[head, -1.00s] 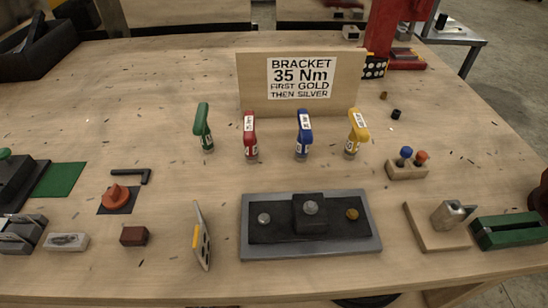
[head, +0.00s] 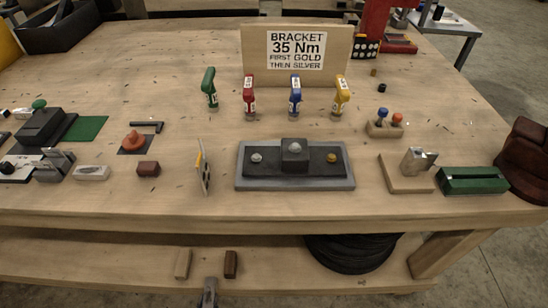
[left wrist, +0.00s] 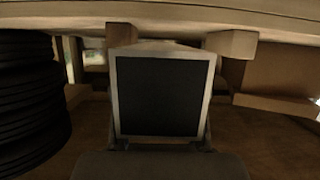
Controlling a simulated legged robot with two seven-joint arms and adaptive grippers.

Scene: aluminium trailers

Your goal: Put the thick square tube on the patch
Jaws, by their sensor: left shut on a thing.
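My left gripper (head: 208,290) shows at the bottom of the head view, in front of the lower shelf, partly cut off by the frame edge. In the left wrist view it is shut on a square tube (left wrist: 112,100), seen end-on with a light rim and a dark inside. I cannot make the tube out clearly in the head view. A green patch (head: 88,129) lies flat on the bench top at the left. My right gripper is not in view.
The bench's front edge (head: 300,220) lies above my gripper in the picture. Below it are a light block (head: 183,263), a brown block (head: 231,264) and a black coil (head: 352,252). A dark device (head: 42,126) stands beside the green patch.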

